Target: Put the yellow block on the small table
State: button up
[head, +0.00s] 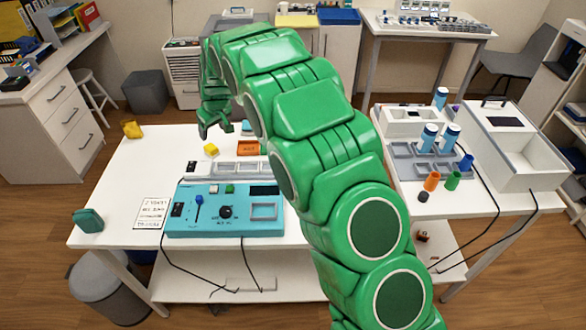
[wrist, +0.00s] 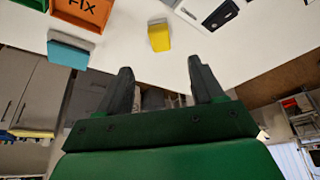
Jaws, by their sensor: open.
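The yellow block (head: 211,149) lies on the white work table (head: 130,172), left of an orange tray (head: 248,148). In the wrist view the yellow block (wrist: 158,37) is beyond the fingertips, roughly centred between them. My gripper (head: 214,130) hangs near the table's back edge, behind the block in the head view. In the wrist view my gripper (wrist: 160,66) is open, with nothing between its fingers. Several tables are in view; I cannot tell which one is the small table.
A teal control panel (head: 225,211) and a grey tray stand in front of the block. A second yellow object (head: 132,129) sits at the back left corner. A teal block (wrist: 67,53) lies beside the orange FIX tray (wrist: 88,10). A right-hand table holds bottles and a grey rack (head: 430,168).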

jog(key=s+d+r+m+g+h, duration=0.1)
jog(key=s+d+r, duration=0.3)
jog(key=s+d, duration=0.3)
jog(key=s+d+r+m, duration=0.2)
jog(key=s+d+r, duration=0.3)
jog(key=d, duration=0.3)
jog(key=s+d+r+m+g+h, duration=0.1)
jog(key=s+d+r, duration=0.3)
jog(key=s+d, duration=0.3)
jog(key=s+d+r+m, duration=0.1)
jog(key=s+d, duration=0.4)
jog(key=s, duration=0.3)
jog(key=s+d+r+m+g, duration=0.1)
jog(key=s+d+r, duration=0.1)
jog(key=s+d, duration=0.4)
jog(key=s, duration=0.3)
jog(key=shift+s+m+h, duration=0.2)
jog(key=shift+m+h, duration=0.1)
jog(key=shift+m, duration=0.1)
jog(key=s+d, duration=0.1)
jog(key=s, duration=0.4)
jog(key=s+d+m+g, duration=0.1)
jog(key=s+d, duration=0.1)
jog(key=s, duration=0.4)
jog(key=s+d+f+m+g, duration=0.1)
jog(key=s+d, duration=0.1)
jog(key=s, duration=0.4)
jog(key=shift+f+h, duration=0.1)
jog(key=shift+h, duration=0.2)
jog(key=shift+w, duration=0.15)
